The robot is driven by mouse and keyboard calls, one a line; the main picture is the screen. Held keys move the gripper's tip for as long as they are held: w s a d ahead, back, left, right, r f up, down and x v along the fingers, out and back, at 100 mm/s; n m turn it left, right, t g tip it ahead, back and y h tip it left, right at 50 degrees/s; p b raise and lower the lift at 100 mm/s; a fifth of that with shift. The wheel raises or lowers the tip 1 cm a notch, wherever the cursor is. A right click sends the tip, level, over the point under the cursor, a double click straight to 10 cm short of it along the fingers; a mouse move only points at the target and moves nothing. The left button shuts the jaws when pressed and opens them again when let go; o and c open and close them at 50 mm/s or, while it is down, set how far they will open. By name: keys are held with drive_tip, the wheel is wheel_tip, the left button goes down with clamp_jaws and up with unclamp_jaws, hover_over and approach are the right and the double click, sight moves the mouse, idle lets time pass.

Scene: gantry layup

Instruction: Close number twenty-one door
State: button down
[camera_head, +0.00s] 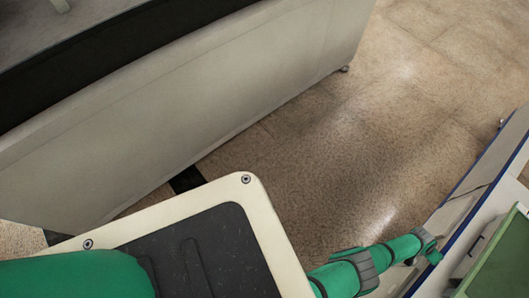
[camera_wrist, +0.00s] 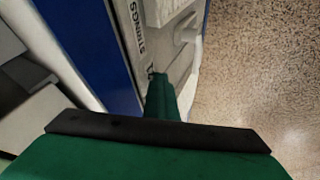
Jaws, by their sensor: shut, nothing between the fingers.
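A blue-edged light panel (camera_head: 487,172) stands at the right of the head view. It also shows in the wrist view as a blue face (camera_wrist: 92,48) beside a pale side with dark lettering, only partly legible. I see no number twenty-one, so I cannot tell whether this is the door. My green gripper (camera_head: 430,248) is at the panel's lower part. In the wrist view its fingers (camera_wrist: 160,92) are shut and empty, pointing at the lettered side by a pale raised block (camera_wrist: 182,50). Whether they touch is unclear.
A long cream-sided unit (camera_head: 190,100) with a dark top band fills the upper left of the head view. Bare speckled floor (camera_head: 370,140) lies between it and the blue-edged panel. A green-topped surface (camera_head: 505,265) is at the lower right corner.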

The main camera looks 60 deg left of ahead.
drive_tip(key=shift+w+d+r, duration=0.15)
drive_tip(key=shift+d+r, duration=0.2)
drive_tip(key=shift+d, duration=0.45)
drive_tip(key=s+a+r, duration=0.6)
drive_tip(key=a+r, duration=0.1)
drive_tip(key=a, duration=0.2)
drive_tip(key=shift+r, duration=0.15)
drive_tip(key=shift+s+a, duration=0.1)
